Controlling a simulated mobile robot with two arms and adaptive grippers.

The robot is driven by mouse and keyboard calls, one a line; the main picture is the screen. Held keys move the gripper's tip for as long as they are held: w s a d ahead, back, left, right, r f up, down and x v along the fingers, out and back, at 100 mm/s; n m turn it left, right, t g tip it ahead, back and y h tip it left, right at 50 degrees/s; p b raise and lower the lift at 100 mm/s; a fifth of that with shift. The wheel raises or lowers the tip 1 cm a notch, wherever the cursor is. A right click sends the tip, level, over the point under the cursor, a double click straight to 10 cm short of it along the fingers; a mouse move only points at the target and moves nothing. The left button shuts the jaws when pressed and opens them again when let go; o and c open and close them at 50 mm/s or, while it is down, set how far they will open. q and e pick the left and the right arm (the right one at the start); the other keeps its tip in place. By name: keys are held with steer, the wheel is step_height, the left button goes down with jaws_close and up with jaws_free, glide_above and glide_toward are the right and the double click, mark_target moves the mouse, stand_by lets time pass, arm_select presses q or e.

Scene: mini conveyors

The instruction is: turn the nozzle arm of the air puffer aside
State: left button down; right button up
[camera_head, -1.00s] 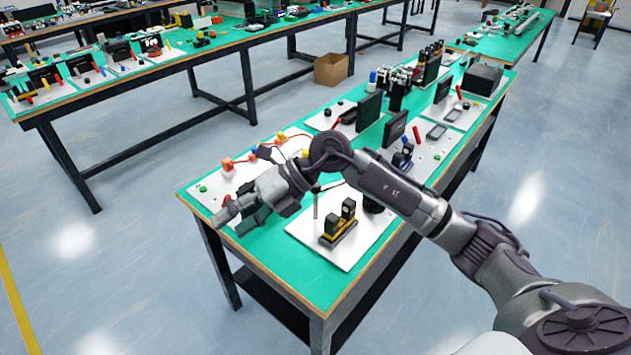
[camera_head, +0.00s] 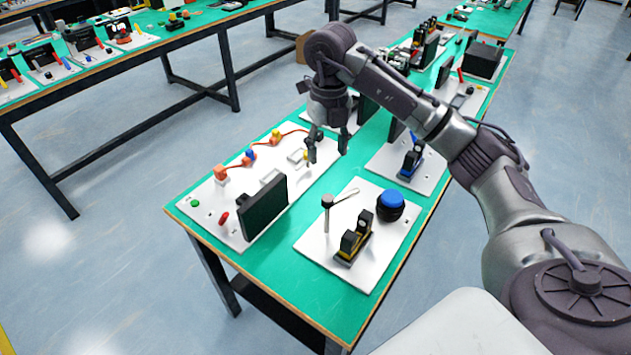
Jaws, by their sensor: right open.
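A white board (camera_head: 313,244) at the near end of the green table carries a thin upright post with a dark cap (camera_head: 327,203). A slim pale nozzle arm (camera_head: 344,196) reaches from the post's top toward the upper right. On the same board are a round blue-topped black button (camera_head: 391,204) and a black and yellow two-block unit (camera_head: 354,242). My right gripper (camera_head: 328,155) hangs with its fingers pointing down, open and empty, above and behind the post in the picture, apart from it. My left gripper is out of view.
A white board (camera_head: 200,213) to the left holds a black upright panel (camera_head: 263,208), an orange block (camera_head: 221,172) and small parts. Another board with a small blue and black device (camera_head: 411,161) stands to the right. A strip of green table is free between boards.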

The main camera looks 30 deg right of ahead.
mark_target(328, 198)
steer(key=f+p, duration=0.1)
steer(key=f, duration=0.3)
steer(key=f+p, duration=0.1)
steer(key=f, duration=0.3)
steer(key=s+f+p, duration=0.1)
steer(key=f, duration=0.3)
steer(key=shift+s, duration=0.1)
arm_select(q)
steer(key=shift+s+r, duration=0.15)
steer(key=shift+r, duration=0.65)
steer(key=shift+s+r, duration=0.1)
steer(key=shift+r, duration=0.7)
arm_select(e)
steer(key=shift+f, duration=0.7)
steer(key=shift+r, duration=0.1)
jaws_close()
